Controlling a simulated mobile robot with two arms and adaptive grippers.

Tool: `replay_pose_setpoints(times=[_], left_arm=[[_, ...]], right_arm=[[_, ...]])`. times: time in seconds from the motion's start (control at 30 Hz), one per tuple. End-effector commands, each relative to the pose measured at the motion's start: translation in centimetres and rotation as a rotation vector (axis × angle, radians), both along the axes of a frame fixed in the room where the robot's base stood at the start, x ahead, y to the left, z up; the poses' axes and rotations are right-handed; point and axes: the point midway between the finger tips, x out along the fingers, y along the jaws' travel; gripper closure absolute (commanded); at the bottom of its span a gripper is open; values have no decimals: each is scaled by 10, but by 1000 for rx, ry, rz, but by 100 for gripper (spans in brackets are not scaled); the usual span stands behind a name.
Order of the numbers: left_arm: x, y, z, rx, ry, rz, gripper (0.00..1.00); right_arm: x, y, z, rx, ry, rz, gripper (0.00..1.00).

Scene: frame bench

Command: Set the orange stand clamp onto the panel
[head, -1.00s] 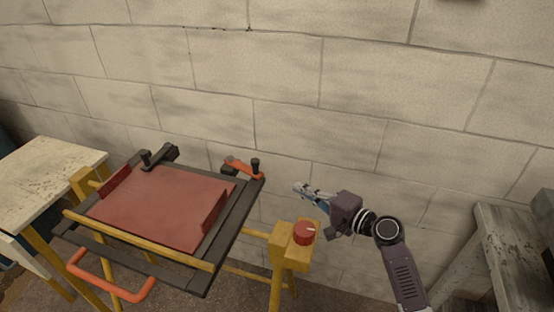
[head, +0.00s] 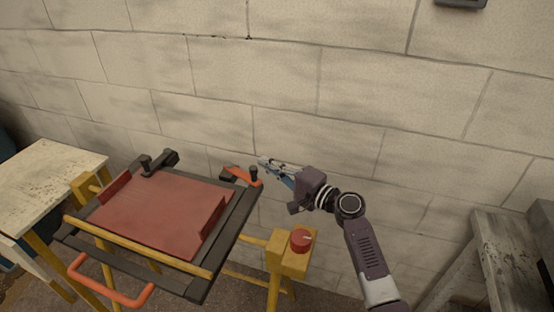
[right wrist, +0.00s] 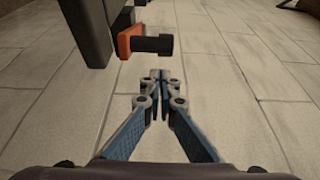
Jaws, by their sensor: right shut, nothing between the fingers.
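The orange stand clamp (head: 242,175) sits at the far right corner of the dark frame, with a black upright knob (head: 254,174) at its right end. In the right wrist view the orange clamp (right wrist: 128,42) and its black knob (right wrist: 153,45) show beyond and above the fingertips. The red panel (head: 160,212) lies in the dark frame on the yellow stand. My right gripper (head: 264,161) is shut and empty, its tips close beside the knob; I cannot tell if they touch. In the right wrist view the fingertips (right wrist: 159,75) are together, apart from the knob. My left gripper is out of view.
A black clamp (head: 160,161) sits on the frame's far edge. A red knob (head: 301,238) tops the yellow post at right. An orange handle (head: 110,290) sticks out in front. Worn tables stand at left (head: 50,175) and right (head: 505,225). A block wall is behind.

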Motion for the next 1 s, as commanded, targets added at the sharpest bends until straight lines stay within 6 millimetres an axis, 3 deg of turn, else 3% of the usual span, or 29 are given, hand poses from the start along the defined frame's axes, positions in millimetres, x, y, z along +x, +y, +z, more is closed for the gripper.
replay_pose_setpoints(times=[0.2, 0.6, 0.83, 1.0], left_arm=[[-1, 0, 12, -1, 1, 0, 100], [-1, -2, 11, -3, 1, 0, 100], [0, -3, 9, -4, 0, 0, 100], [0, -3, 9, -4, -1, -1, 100]], right_arm=[[-16, 8, 3, 1, -2, 1, 100], [-19, 9, 1, 1, -2, 1, 100], [-45, 29, 1, 1, -2, 2, 100], [-53, 37, 2, 1, -2, 0, 100]])
